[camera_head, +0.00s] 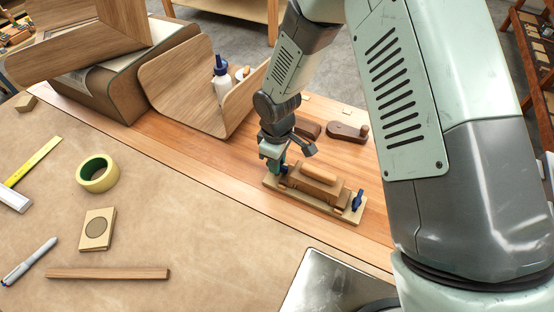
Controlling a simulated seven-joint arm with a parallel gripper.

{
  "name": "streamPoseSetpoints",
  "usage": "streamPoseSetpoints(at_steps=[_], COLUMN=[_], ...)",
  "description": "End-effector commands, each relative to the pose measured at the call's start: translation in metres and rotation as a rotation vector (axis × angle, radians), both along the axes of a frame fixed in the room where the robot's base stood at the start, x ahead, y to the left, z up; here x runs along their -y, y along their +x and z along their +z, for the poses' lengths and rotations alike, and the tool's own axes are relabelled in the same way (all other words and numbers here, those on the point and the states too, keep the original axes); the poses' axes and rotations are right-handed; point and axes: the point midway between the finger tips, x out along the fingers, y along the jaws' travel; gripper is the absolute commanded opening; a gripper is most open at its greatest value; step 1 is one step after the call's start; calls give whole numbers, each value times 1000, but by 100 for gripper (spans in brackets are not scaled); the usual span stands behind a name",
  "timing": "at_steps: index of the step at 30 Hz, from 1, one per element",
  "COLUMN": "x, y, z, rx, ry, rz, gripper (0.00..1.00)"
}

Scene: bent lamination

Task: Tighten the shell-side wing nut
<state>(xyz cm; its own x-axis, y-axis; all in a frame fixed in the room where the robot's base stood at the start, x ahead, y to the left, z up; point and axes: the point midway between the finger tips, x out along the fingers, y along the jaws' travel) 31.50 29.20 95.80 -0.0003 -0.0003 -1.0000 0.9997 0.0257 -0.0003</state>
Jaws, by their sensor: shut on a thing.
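A small wooden clamping form (318,184) lies on a light wooden base (310,201) on the bench, with a rounded wooden piece on top. A blue wing nut (357,201) stands upright at the base's right end, clear of my gripper. My gripper (274,167) points down at the base's left end, the end nearer the bent wooden shell (180,88). It is shut on the left wing nut (283,169), of which only a small blue part shows. The fingers hide the rest, so its turn and seating cannot be told.
A dark wooden tool (347,132) lies behind the form. The mat's middle (200,215) is clear.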

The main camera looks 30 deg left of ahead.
Motion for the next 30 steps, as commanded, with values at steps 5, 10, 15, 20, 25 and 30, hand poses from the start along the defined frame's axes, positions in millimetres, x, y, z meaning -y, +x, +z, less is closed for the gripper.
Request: streamPoseSetpoints(at_steps=[5,10,15,20,25,30], x=[-1,-1,-1,-1,0,0], y=[0,0,0,0,0,0], z=[1,1,1,0,0,1], rx=[1,1,1,1,0,1], ry=[1,1,1,1,1,1], rz=[-23,-27,-26,-26,-26,-26], gripper=[0,0,0,41,50,50])
